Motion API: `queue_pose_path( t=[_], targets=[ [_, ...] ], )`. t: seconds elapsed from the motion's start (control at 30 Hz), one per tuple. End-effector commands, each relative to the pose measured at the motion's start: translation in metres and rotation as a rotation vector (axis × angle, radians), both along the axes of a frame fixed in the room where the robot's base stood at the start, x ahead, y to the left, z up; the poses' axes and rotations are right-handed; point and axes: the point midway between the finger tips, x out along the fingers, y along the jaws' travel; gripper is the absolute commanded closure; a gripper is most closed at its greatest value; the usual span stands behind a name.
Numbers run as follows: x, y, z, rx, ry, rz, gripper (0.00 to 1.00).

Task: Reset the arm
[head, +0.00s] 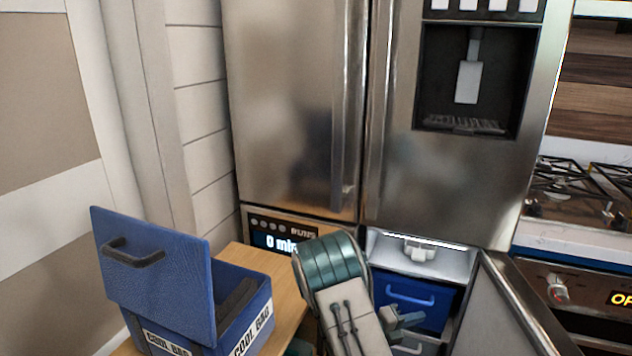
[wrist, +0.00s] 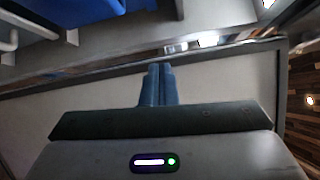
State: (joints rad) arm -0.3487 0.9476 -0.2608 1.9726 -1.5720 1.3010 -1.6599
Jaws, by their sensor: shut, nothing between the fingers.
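My gripper (head: 405,319) is in front of the open lower compartment of the fridge (head: 290,110), at the lower middle of the head view. In the wrist view its two blue-grey fingers (wrist: 158,72) are together with nothing between them. They point toward a pale panel with a grey edge, which looks like the open lower door (head: 525,310). My arm hides part of the compartment and of the table edge. I cannot tell the exact gap between the fingers and the panel.
A blue drawer (head: 412,303) sits inside the open compartment. A blue cool bag (head: 155,270) with its lid up stands on a wooden table (head: 290,268) at the left. A stove and oven (head: 580,260) are at the right. The two upper fridge doors are shut.

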Motion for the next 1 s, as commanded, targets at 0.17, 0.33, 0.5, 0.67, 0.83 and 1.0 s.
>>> queue_pose_path(
  t=[0.17, 0.33, 0.5, 0.67, 0.83, 1.0],
  targets=[
    [-0.036, -0.009, 0.058, 0.194, -0.291, -0.203, 1.0],
    [-0.074, -0.009, 0.099, 0.363, -0.583, -0.413, 1.0],
    [-0.11, -0.001, 0.136, 0.506, -0.873, -0.632, 1.0],
    [-0.142, 0.013, 0.168, 0.62, -1.14, -0.85, 1.0],
    [-0.172, 0.034, 0.2, 0.715, -1.416, -1.099, 1.0],
    [-0.199, 0.057, 0.232, 0.784, -1.677, -1.367, 1.0]
  ],
)
